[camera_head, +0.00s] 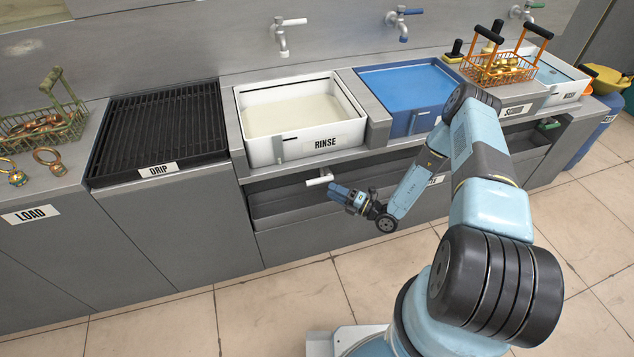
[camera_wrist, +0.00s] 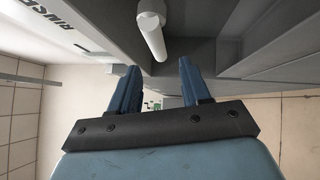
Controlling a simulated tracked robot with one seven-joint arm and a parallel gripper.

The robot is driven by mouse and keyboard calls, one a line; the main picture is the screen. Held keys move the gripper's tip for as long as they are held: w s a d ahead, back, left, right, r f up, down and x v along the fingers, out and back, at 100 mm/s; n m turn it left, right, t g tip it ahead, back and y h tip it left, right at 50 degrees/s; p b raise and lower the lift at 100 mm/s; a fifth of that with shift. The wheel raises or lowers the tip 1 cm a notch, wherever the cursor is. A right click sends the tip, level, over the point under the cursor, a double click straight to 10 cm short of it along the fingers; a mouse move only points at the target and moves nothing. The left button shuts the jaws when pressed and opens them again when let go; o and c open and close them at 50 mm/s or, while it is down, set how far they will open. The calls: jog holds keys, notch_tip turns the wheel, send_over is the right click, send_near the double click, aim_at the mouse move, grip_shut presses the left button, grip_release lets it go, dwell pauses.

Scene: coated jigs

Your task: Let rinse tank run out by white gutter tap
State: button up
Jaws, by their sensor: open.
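The white rinse tank (camera_head: 300,120) holds cloudy pale liquid and carries a RINSE label (camera_head: 325,142) on its front. Below it, the white gutter tap (camera_head: 320,178) sticks out under the counter above the grey gutter (camera_head: 290,205). My gripper (camera_head: 335,191) is just to the right of and below the tap in the head view. In the wrist view the white tap handle (camera_wrist: 152,35) hangs ahead, between and beyond the tips of my gripper (camera_wrist: 158,72). The two blue fingers are apart with nothing between them. I cannot tell the exact gap to the handle.
A blue tank (camera_head: 410,88) stands to the right of the rinse tank, and a black drip grate (camera_head: 160,125) to its left. An orange basket (camera_head: 498,68) and a green basket (camera_head: 45,120) hold brass-coloured parts. The tiled floor in front is clear.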

aim_at(313, 181)
jog(key=x, duration=0.9)
jog(key=shift+c, duration=0.3)
grip_shut()
